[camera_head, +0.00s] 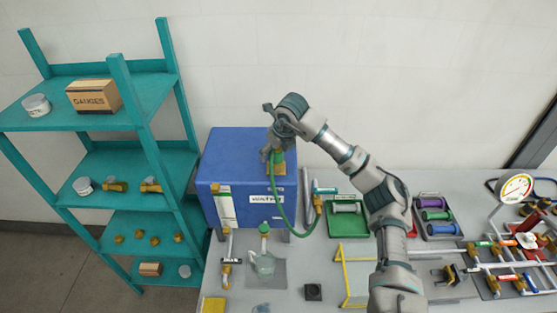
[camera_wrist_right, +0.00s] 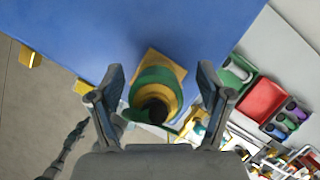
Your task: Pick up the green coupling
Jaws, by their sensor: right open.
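The green coupling (camera_head: 279,157) stands on a square brass plate (camera_head: 280,170) on top of the blue box (camera_head: 240,150). In the wrist view the coupling (camera_wrist_right: 156,90) is a green ring with a dark round centre, and it lies between my fingers. A green hose (camera_head: 273,192) runs from it down the box front. My right gripper (camera_head: 269,148) is at the coupling, partly covering it in the head view. In the wrist view the right gripper (camera_wrist_right: 161,72) is open, with one finger on each side and visible gaps to the coupling.
A teal shelf (camera_head: 125,130) with a box and fittings stands left of the blue box. Right of it are a green tray (camera_head: 347,230), a tray of coloured spools (camera_head: 436,216) and pipework with a gauge (camera_head: 515,187).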

